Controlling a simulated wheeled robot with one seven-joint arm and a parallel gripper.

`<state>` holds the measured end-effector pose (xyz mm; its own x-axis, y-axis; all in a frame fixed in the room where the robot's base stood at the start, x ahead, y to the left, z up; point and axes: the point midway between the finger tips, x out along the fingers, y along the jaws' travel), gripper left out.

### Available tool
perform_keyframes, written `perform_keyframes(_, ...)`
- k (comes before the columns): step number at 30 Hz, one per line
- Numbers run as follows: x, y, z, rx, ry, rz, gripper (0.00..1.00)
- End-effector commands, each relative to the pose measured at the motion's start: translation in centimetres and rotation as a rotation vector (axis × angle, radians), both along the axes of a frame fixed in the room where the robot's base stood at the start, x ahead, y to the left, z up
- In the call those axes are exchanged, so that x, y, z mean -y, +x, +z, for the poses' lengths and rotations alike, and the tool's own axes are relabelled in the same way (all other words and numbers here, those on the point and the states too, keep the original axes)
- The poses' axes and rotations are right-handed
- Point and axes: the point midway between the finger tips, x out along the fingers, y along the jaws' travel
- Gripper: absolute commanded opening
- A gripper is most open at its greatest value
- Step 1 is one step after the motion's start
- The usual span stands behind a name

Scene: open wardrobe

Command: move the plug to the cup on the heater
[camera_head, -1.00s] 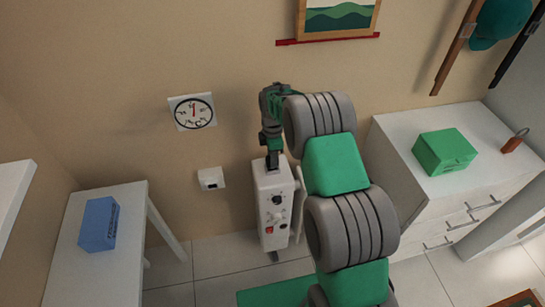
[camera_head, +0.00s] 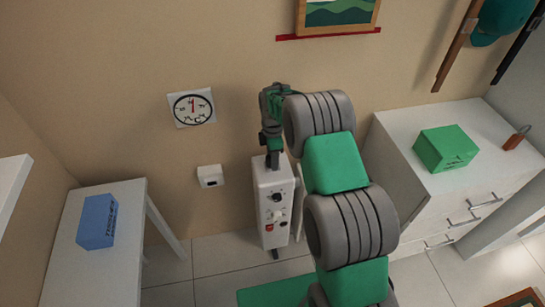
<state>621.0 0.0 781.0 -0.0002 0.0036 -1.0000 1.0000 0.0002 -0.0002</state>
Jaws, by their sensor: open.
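The heater (camera_head: 266,205) is a narrow white unit standing on the floor against the wall. Its front carries a dark knob, a pale round fitting (camera_head: 278,216) and a small red part. I cannot tell which fitting is the plug and which is the cup; they are too small. My gripper (camera_head: 272,164) is open, pointing down at the heater's top end, and overlaps it in the picture. I cannot tell whether they touch. My arm hides the area right of the heater.
A white wall box (camera_head: 210,176) and a round dial (camera_head: 192,107) are on the wall to the left. A white table (camera_head: 115,270) with a blue box (camera_head: 97,222) stands left. A white dresser (camera_head: 400,135) with a green box (camera_head: 445,148) stands right. Floor between table and heater is clear.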

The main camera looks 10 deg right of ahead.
Motion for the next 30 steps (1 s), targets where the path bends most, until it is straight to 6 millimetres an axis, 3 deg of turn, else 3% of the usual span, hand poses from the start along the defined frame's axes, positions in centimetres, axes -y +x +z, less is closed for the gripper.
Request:
perform_keyframes(8, 0.0, 0.0, 0.4, 0.001, 0.0, 0.0, 0.52)
perform_keyframes(18, 0.0, 0.1, 6.5, 0.003, 0.0, 0.0, 0.52)
perform_keyframes(21, 0.0, 0.0, 7.5, 0.001, 0.0, 0.0, 0.52)
perform_keyframes(30, 0.0, 0.0, 7.8, 0.0, 0.0, 0.0, 0.52)
